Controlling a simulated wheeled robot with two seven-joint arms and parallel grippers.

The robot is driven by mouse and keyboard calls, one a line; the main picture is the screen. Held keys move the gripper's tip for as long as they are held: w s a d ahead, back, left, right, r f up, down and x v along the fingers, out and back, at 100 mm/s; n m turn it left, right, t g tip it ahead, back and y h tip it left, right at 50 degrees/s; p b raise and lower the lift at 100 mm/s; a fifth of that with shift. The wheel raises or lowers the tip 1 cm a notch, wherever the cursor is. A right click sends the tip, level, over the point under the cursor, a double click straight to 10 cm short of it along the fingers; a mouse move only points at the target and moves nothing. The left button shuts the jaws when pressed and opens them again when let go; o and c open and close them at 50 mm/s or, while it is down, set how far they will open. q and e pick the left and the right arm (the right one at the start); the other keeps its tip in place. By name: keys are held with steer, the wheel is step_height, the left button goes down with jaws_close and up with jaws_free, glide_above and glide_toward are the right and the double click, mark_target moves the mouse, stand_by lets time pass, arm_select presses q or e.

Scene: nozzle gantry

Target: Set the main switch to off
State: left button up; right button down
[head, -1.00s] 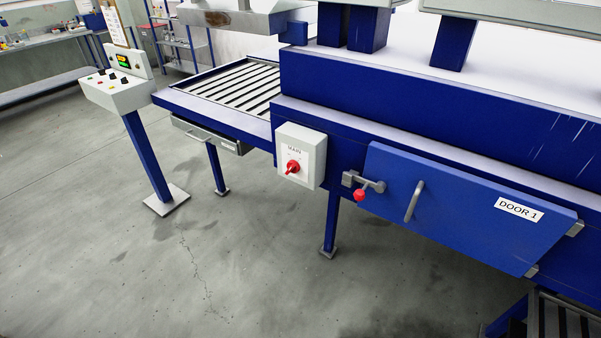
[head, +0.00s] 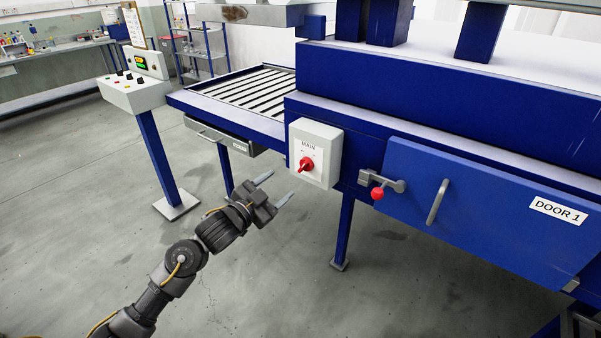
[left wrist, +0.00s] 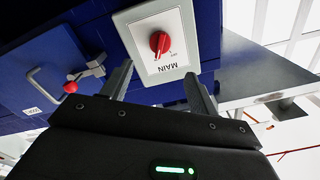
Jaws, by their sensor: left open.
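The main switch is a red rotary knob (head: 306,164) on a light grey box (head: 328,150) labelled MAIN, fixed to the blue machine frame. In the left wrist view the red knob (left wrist: 160,42) shows upside down on its box (left wrist: 184,56), beyond the fingers. Its handle is slanted; the small position marks are too small to read surely. My left gripper (head: 279,188) is open and empty, below and to the left of the knob, apart from it. Its two fingers (left wrist: 161,86) also show in the left wrist view. My right gripper is not in view.
Right of the box are a latch with a red ball (head: 377,194) and a blue door (head: 490,215) marked DOOR 1 with a grey handle (head: 437,202). A control pedestal (head: 140,95) stands at the left. The floor before the machine is clear.

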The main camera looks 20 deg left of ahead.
mark_target(301, 168)
arm_select(q)
steer(key=p+x, duration=0.1)
steer(key=x, duration=1)
steer(key=shift+a+p, duration=0.1)
steer(key=shift+p, duration=0.3)
steer(key=c, duration=1)
